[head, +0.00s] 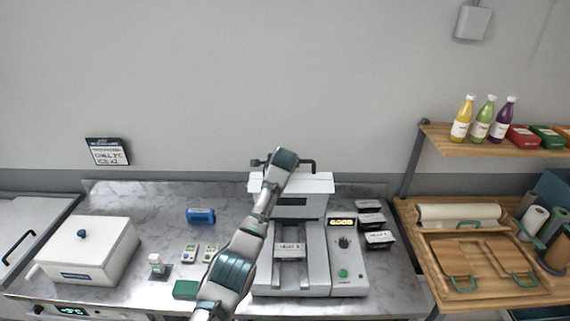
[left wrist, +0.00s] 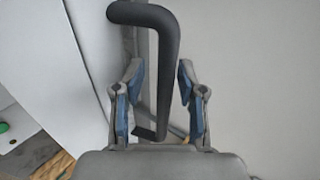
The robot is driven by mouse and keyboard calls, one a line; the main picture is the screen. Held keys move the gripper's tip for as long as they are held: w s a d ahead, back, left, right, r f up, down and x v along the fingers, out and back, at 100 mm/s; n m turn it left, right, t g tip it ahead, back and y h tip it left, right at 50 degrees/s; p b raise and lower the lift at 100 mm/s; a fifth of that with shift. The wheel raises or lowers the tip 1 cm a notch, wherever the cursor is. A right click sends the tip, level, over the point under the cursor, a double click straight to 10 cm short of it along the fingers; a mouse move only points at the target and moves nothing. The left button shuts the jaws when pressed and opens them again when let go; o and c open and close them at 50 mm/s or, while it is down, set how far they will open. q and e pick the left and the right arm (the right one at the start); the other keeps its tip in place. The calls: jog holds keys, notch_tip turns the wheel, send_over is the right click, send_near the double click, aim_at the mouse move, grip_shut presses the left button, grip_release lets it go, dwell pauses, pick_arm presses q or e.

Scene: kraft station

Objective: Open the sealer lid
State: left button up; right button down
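The sealer (head: 345,282) is a white and grey machine on the marble counter, with a knob and a lit display on its front. Its lid (head: 318,184) stands raised at the back, and the bed below is exposed with a small labelled tray (head: 289,247) in it. A black bar handle (head: 307,163) is at the top of the lid. My left gripper (head: 277,162) is at the handle, its fingers hidden there. In the left wrist view its fingers (left wrist: 160,88) are apart, with the black handle (left wrist: 165,50) between them and gaps on both sides. My right gripper is not in view.
A white lidded box (head: 88,250) stands on the left. A blue device (head: 201,216), a green block (head: 186,290) and small items lie left of my arm. Black labelled trays (head: 379,239) sit right of the sealer. A wooden shelf (head: 490,140) holds bottles.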

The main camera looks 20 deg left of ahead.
pick_arm(q)
jog(key=v, duration=1.1)
jog(key=shift+s+d+r, duration=0.15)
jog(key=shift+s, duration=0.1)
